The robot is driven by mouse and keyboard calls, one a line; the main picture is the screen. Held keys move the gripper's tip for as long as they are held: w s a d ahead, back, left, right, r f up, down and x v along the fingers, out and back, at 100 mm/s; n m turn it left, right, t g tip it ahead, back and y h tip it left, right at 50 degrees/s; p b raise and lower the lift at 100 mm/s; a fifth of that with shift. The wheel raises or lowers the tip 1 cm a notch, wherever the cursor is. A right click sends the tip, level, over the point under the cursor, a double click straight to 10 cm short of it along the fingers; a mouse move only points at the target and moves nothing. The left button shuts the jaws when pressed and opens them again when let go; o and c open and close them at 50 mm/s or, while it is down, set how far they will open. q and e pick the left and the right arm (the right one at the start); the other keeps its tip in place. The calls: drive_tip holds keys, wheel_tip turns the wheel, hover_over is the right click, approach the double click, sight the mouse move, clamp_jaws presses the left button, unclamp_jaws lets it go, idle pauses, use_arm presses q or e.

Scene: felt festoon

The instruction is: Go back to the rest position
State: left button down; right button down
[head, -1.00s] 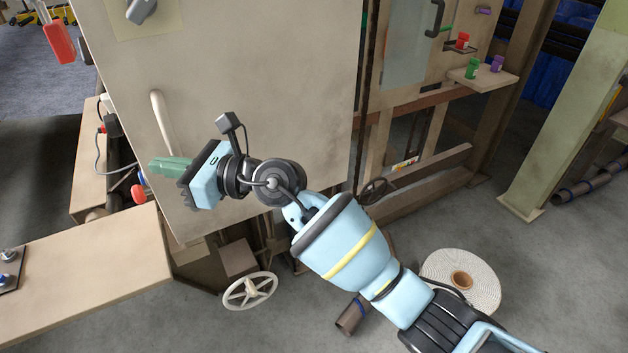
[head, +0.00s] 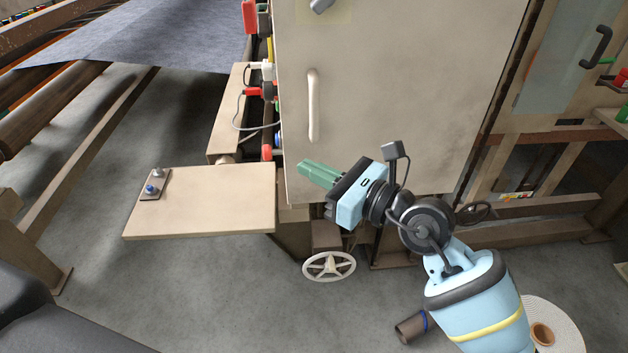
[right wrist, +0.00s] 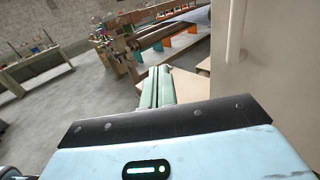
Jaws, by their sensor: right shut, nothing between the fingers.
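My right gripper (head: 318,174) has green fingers and is shut with nothing between them. In the head view it is raised in front of the lower part of a large beige cabinet door, below and right of the door's pale vertical handle (head: 313,105). In the right wrist view the green fingers (right wrist: 158,88) lie side by side, pointing away from me, with the cabinet panel on their right. My left gripper does not show in either view.
A beige shelf (head: 205,205) with a small switch plate (head: 153,185) juts out left of the cabinet. A spoked handwheel (head: 329,266) sits below the gripper. A white roll (head: 560,335) and a brown tube (head: 410,328) lie on the floor. Grey felt (head: 150,45) spans rollers at the back left.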

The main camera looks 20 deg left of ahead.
drive_tip(key=s, duration=0.1)
drive_tip(key=s+d, duration=0.1)
drive_tip(key=s, duration=0.1)
idle(0.4)
